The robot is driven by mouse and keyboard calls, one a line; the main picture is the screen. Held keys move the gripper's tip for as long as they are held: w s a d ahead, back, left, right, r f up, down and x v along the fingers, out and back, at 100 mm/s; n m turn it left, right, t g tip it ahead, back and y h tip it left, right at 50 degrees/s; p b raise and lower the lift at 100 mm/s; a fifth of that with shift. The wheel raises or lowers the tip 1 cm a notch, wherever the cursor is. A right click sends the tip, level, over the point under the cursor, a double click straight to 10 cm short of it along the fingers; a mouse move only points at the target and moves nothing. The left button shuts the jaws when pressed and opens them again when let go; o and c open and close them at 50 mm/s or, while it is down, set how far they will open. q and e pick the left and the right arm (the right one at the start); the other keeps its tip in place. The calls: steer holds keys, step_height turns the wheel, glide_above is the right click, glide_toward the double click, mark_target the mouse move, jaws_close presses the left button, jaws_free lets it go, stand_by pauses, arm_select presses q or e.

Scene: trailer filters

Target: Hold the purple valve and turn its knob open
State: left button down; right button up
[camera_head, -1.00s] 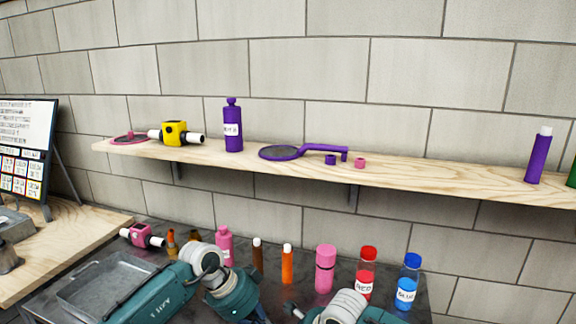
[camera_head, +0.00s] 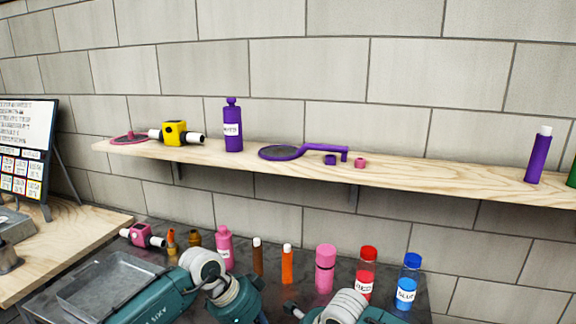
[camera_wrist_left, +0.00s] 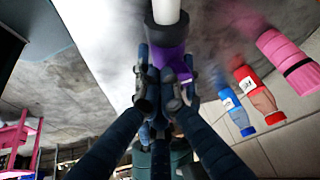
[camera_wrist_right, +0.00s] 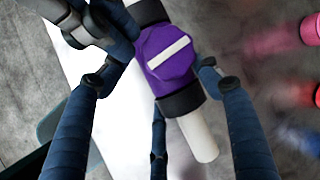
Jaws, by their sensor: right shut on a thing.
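The purple valve (camera_wrist_right: 183,80) has black collars and a white pipe end. It shows large in the right wrist view and partly in the left wrist view (camera_wrist_left: 172,60). Its purple face carries a white bar (camera_wrist_right: 168,52), lying roughly crosswise to the pipe. My right gripper (camera_wrist_right: 160,72) is shut on the valve, with fingers on both sides of the body. My left gripper (camera_wrist_left: 166,95) is close to the valve, its fingertips a little apart beside the purple body. Whether they touch it is unclear. The head view shows neither gripper nor this valve.
A wooden shelf (camera_head: 430,175) holds a yellow valve (camera_head: 174,133), a purple bottle (camera_head: 232,126) and purple parts. Below, a dark table carries a grey tray (camera_head: 100,285), a pink valve (camera_head: 142,236), and several bottles, including a red one (camera_head: 366,275) and a blue one (camera_head: 407,282).

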arm_select(q)
steer(key=shift+a, duration=0.15)
step_height(320, 180, up, 6)
steer(key=shift+s+a, duration=0.2)
stand_by(0.8)
steer(key=shift+w+a+f, duration=0.1)
steer(key=shift+w+f, duration=0.45)
steer(key=shift+f, duration=0.45)
steer(key=shift+w+f, duration=0.6)
steer(key=shift+f, duration=0.45)
steer(key=shift+w+a+f, duration=0.1)
steer(key=shift+w+f, duration=0.45)
steer(key=shift+f, duration=0.45)
steer(key=shift+s+d, duration=0.1)
steer(key=shift+d, duration=0.1)
